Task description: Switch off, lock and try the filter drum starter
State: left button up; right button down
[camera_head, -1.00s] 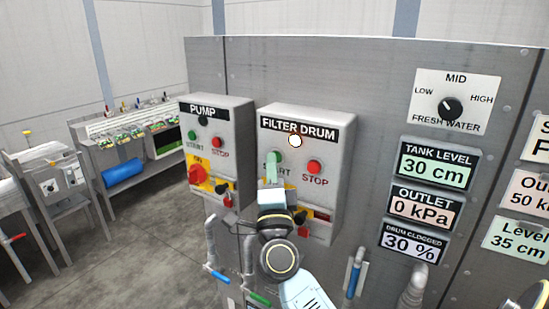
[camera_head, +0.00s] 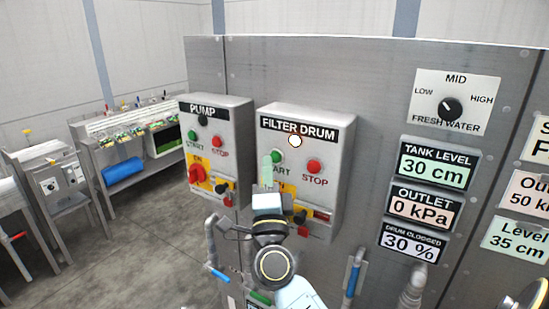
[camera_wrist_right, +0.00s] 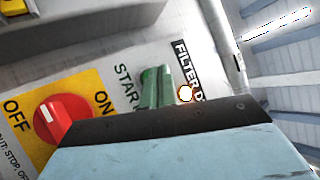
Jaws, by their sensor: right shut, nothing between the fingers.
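The filter drum starter (camera_head: 338,165) is a grey box with a green START button (camera_head: 278,156), a red STOP button (camera_head: 314,167) and a white lamp (camera_head: 295,140). In the right wrist view its red rotary switch (camera_wrist_right: 60,117) sits on a yellow plate, its white mark toward OFF. My right gripper (camera_head: 265,170) is shut and empty, its pale green fingertips just left of and below the START button. In the right wrist view the fingertips (camera_wrist_right: 152,88) lie beside the START label; contact cannot be told. The gripper hides the switch in the head view. My left gripper is out of view.
The pump starter (camera_head: 240,135) stands close on the left, its red switch (camera_head: 196,174) on a yellow plate marked ON. Pipes with a blue handle (camera_head: 218,274) are below. Display panels (camera_head: 437,167) and a FRESH WATER dial (camera_head: 451,109) are right. Benches stand far left.

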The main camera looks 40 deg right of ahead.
jog(key=shift+s+a, duration=0.3)
jog(key=shift+a, duration=0.5)
jog(key=shift+s+a, duration=0.35)
jog(key=shift+a, duration=0.4)
jog(key=shift+s+a, duration=0.3)
jog(key=shift+a, duration=0.5)
jog(key=shift+f, duration=0.1)
